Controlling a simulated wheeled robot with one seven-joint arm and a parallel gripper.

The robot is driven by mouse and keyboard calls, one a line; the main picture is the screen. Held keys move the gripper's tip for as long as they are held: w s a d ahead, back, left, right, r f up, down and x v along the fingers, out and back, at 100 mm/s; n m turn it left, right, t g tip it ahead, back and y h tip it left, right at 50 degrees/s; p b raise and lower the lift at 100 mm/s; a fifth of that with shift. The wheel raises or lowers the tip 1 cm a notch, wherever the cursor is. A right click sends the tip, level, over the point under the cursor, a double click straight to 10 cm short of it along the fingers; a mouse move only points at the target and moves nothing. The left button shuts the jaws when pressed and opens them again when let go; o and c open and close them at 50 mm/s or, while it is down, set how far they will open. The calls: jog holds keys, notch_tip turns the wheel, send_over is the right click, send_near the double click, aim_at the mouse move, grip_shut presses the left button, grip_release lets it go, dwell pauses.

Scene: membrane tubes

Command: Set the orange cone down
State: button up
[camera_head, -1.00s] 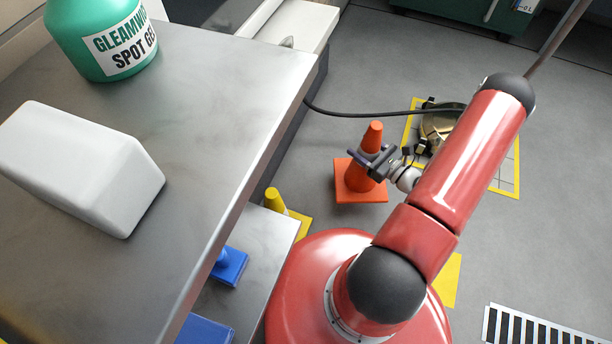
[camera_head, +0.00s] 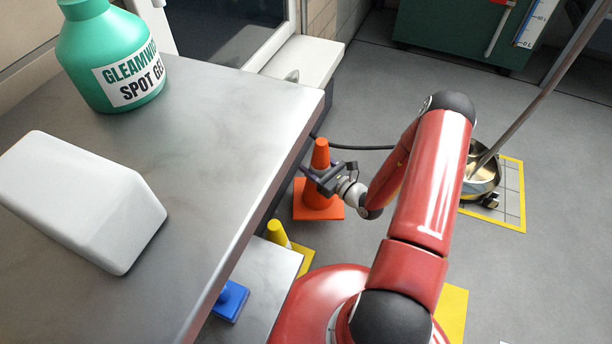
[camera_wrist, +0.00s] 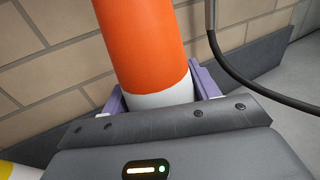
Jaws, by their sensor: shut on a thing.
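The orange cone (camera_head: 318,200) has a square orange base and a pale band around its body. It is upright beside the end of the metal bench in the head view. My gripper (camera_head: 322,178) is shut on the cone's body at the band. In the wrist view the cone (camera_wrist: 140,45) rises between the purple fingers of my gripper (camera_wrist: 160,92). The base is hidden in the wrist view, and I cannot tell whether it touches the floor.
A yellow cone (camera_head: 278,234) stands close by, near the low shelf with a blue object (camera_head: 230,300). A black hose (camera_head: 360,147) runs behind the orange cone, and a brick wall (camera_wrist: 60,60) is near. A wheeled metal bucket (camera_head: 482,175) is at right. Open floor (camera_head: 430,75) lies beyond.

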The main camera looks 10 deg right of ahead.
jog(key=shift+w+a, duration=0.45)
jog(key=shift+a, duration=0.15)
jog(key=shift+w+a, duration=0.4)
jog(key=shift+a, duration=0.2)
jog(key=shift+f+b, duration=1.05)
jog(key=shift+f, duration=2.3)
jog(key=shift+w+a+f, duration=0.1)
jog(key=shift+f, duration=0.2)
jog(key=o, duration=1.7)
